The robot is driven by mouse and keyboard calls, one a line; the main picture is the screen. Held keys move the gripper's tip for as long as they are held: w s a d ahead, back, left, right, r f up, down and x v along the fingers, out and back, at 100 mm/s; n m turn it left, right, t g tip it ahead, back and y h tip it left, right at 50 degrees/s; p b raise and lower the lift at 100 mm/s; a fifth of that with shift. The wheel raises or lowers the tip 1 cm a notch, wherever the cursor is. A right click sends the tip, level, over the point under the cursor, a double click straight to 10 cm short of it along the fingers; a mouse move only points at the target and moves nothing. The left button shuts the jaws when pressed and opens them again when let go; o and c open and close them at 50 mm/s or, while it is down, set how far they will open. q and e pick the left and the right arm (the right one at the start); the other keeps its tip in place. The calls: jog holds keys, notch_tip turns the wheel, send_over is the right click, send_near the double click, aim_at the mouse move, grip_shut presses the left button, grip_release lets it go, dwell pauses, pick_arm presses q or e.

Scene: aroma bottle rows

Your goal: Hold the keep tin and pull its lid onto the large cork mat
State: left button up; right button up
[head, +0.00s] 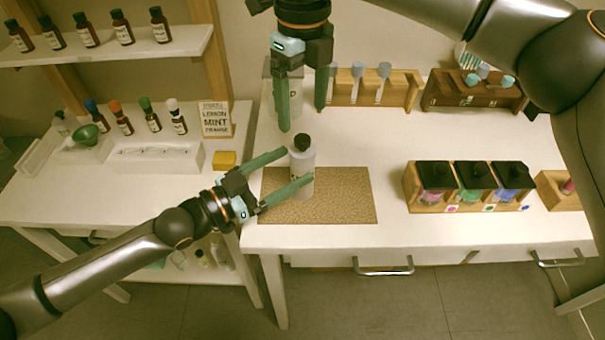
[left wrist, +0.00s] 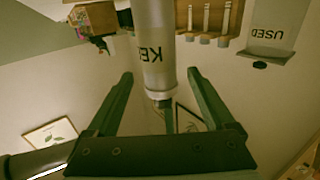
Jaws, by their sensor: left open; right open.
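The keep tin (head: 301,175), a pale grey cylinder with a dark knob on its lid (head: 302,143), stands upright at the left part of the large cork mat (head: 345,200). In the left wrist view the keep tin (left wrist: 156,40) appears upside down, with part of its lettering showing. My left gripper (head: 298,166) is open, its fingers reaching to either side of the tin; contact cannot be told. My right gripper (head: 302,119) is open and empty above the lid, fingers pointing down.
A rack of black-lidded jars (head: 470,190) stands to the right. Wooden racks (head: 395,92) stand at the back. A yellow block (head: 224,160) is on the left table. The mat's right part is clear.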

pick_arm(q)
jog(key=shift+x, duration=2.05)
grip_shut()
